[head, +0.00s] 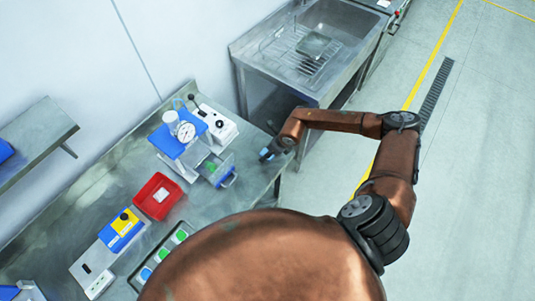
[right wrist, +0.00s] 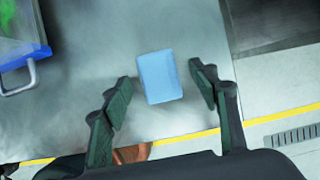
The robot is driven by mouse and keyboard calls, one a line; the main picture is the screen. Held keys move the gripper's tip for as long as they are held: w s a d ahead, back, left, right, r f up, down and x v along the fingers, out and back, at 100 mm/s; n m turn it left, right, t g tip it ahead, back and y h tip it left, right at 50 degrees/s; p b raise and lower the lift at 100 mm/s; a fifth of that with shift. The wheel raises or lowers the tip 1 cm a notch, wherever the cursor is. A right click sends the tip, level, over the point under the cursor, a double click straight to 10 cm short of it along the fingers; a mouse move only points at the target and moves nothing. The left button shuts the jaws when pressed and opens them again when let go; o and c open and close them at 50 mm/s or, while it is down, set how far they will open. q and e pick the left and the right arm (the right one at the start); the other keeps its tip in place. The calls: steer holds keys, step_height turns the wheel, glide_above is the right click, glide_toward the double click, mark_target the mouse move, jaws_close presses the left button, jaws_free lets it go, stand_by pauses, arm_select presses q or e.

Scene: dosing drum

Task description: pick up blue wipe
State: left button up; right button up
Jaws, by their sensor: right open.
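The blue wipe (right wrist: 160,77) is a light blue rectangle lying flat on the steel table (right wrist: 100,60) near its edge. In the right wrist view it lies between and slightly beyond the fingertips of my right gripper (right wrist: 162,88). The fingers are spread on either side of it, and the gripper is open and empty. In the head view a bit of the wipe (head: 264,154) shows beside the end of my right arm, which hides most of my right gripper. My left gripper is not in view.
A dosing device with a gauge (head: 184,132), a red bin (head: 158,196) and a tray of several containers (head: 165,255) stand further left. A steel sink (head: 310,45) is behind.

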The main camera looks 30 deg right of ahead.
steer(key=shift+w+f, duration=0.15)
steer(key=shift+f, duration=0.3)
steer(key=c, duration=0.9)
steer(key=shift+r, duration=0.1)
steer(key=shift+c, duration=0.2)
steer(key=shift+r+b, duration=0.3)
steer(key=shift+r, duration=0.25)
steer(key=s+a+r+b, duration=0.2)
steer(key=s+r, duration=0.4)
steer(key=s+a+r+b, duration=0.2)
steer(key=s+a+r, duration=0.1)
steer(key=s+r, duration=0.3)
steer(key=shift+s+a, duration=0.3)
steer(key=shift+s, duration=0.15)
